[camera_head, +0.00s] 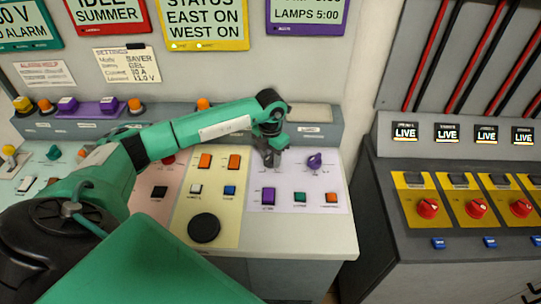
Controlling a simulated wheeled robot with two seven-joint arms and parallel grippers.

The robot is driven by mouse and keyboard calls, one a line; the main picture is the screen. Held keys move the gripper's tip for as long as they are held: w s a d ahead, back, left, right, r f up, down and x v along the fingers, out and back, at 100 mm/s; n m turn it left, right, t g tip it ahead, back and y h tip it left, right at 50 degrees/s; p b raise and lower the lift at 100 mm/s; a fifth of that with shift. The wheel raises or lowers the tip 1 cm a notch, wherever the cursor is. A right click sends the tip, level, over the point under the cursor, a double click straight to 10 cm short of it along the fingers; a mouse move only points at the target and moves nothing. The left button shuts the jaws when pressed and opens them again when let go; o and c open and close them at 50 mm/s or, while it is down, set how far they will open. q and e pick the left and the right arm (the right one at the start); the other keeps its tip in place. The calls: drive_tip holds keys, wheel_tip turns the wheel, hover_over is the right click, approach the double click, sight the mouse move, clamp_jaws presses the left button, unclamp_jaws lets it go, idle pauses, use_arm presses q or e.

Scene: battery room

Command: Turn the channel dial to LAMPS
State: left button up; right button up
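A purple knob (315,160) stands on the lilac panel (315,193) of the console; its label is too small to read, so I cannot tell if it is the channel dial. My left gripper (271,161) points down at the upper left of this panel, to the left of the purple knob and apart from it. Its fingers are small and dark, and I cannot tell whether they are open or shut, or touch a control there. My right gripper is out of view.
Below the knob sit a purple switch (268,196), a green button (299,197) and an orange button (332,198). A yellow panel (217,178) with a black round button (204,228) lies left. A dark cabinet with red knobs (428,208) stands right, across a gap.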

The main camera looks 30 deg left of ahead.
use_arm(q)
drive_tip(key=shift+c, duration=0.6)
drive_tip(key=shift+n, duration=0.4)
drive_tip(key=shift+n+b, duration=0.55)
drive_tip(key=shift+n, duration=0.35)
drive_tip(key=n+b, duration=0.1)
drive_tip(key=n, duration=0.3)
drive_tip(key=shift+n, duration=0.3)
drive_tip(key=n, duration=0.3)
drive_tip(key=shift+n+b, duration=0.3)
drive_tip(key=shift+b, duration=0.05)
drive_tip(key=shift+n, duration=0.5)
drive_tip(key=o, duration=1)
